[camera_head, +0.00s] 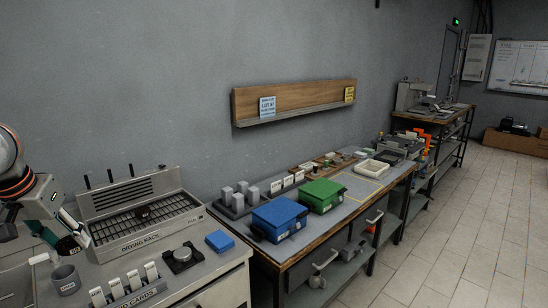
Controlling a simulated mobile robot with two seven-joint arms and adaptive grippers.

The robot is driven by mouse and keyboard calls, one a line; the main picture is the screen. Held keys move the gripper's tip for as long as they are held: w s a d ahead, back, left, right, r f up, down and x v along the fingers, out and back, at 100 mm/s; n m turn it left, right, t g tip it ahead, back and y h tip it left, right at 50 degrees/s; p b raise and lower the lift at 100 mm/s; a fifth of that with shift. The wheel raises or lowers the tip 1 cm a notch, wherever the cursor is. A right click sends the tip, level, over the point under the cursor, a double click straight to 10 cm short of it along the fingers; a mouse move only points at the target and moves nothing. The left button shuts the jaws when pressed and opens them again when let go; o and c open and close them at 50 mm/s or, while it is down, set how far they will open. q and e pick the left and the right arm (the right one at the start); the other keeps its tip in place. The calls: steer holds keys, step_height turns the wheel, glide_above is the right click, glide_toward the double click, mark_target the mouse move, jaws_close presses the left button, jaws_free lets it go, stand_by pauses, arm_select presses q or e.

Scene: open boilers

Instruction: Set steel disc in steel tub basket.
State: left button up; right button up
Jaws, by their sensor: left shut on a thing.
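My left gripper (68,236) comes in at the left, over the bench beside the drying rack (148,226). It is shut on a small dark thing (68,246) between its fingers. The thing is too small and too covered to tell whether it is the steel disc. A grey cup-like tub (66,279) stands on the bench just below the gripper, apart from it. I cannot tell whether it is the steel tub basket. No other steel disc or basket can be made out clearly. My right gripper is not in view.
A dark fixture (182,257), a blue block (219,241) and a card holder (128,290) stand on the near bench. A blue bin (279,218) and a green bin (322,194) stand on the farther bench. The tiled floor (450,240) at right is clear.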

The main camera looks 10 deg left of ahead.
arm_select(q)
steer(key=s+d+f+n, duration=0.1)
steer(key=s+d+f, duration=0.15)
steer(key=f, duration=0.45)
steer(key=s+d+f, duration=0.2)
steer(key=s+f, duration=0.2)
steer(key=f, duration=0.3)
steer(key=w+d+m, duration=0.2)
steer(key=d, duration=0.9)
steer(key=w+d+m+h, duration=0.1)
steer(key=w+d+m, duration=0.1)
steer(key=d, duration=0.9)
steer(key=shift+w, duration=0.7)
